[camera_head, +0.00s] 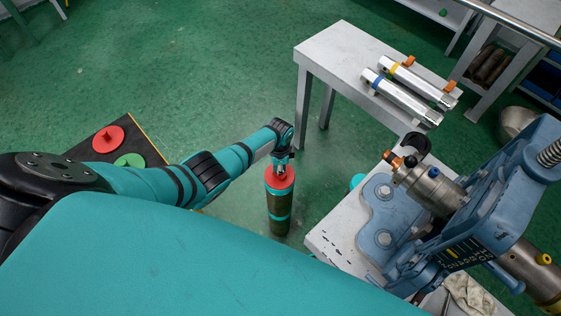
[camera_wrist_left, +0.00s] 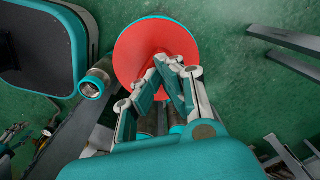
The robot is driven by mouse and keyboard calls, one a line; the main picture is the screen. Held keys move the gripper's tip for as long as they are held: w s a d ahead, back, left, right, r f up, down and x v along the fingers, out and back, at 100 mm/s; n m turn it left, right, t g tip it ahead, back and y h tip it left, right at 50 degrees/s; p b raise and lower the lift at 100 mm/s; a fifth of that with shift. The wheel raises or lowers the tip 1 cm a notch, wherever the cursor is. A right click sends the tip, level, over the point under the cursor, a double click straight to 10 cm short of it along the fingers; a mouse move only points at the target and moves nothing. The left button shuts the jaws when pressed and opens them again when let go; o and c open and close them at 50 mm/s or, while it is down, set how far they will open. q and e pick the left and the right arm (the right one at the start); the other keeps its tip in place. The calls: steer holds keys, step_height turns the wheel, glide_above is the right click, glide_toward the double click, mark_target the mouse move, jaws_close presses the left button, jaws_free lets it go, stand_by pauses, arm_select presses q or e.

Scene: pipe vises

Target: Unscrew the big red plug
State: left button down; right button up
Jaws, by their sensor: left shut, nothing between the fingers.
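A big red plug (camera_head: 279,184) is a round red disc on the top end of a dark cylinder with teal bands (camera_head: 279,212), which stands low beside the table in the head view. The plug also fills the upper middle of the left wrist view (camera_wrist_left: 132,48). My left gripper (camera_head: 282,166) is at the plug's top, seen from above. In the left wrist view its fingertips (camera_wrist_left: 166,66) come together over the disc, shut with nothing between them. They hide the disc's middle, and I cannot tell whether they touch it. My right gripper is not in view.
A blue vise (camera_head: 490,200) holding a metal pipe stands on a table at right. Two silver pipes (camera_head: 405,98) lie on a grey bench. Another red disc (camera_head: 108,138) and a green disc (camera_head: 130,160) lie on a dark surface at left. Green floor is clear behind.

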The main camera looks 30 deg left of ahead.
arm_select(q)
steer(key=shift+s+d+f, duration=0.15)
steer(key=shift+s+f, duration=0.2)
steer(key=shift+s, duration=0.2)
steer(key=n, duration=0.2)
steer(key=shift+r+n+p, duration=0.1)
steer(key=shift+n+p, duration=0.2)
steer(key=shift+n, duration=1.9)
steer(key=n+p, duration=0.1)
steer(key=n, duration=0.2)
steer(key=shift+n, duration=0.4)
steer(key=n, duration=0.3)
steer(key=shift+n, duration=0.4)
steer(key=n, duration=0.5)
steer(key=shift+p, duration=0.3)
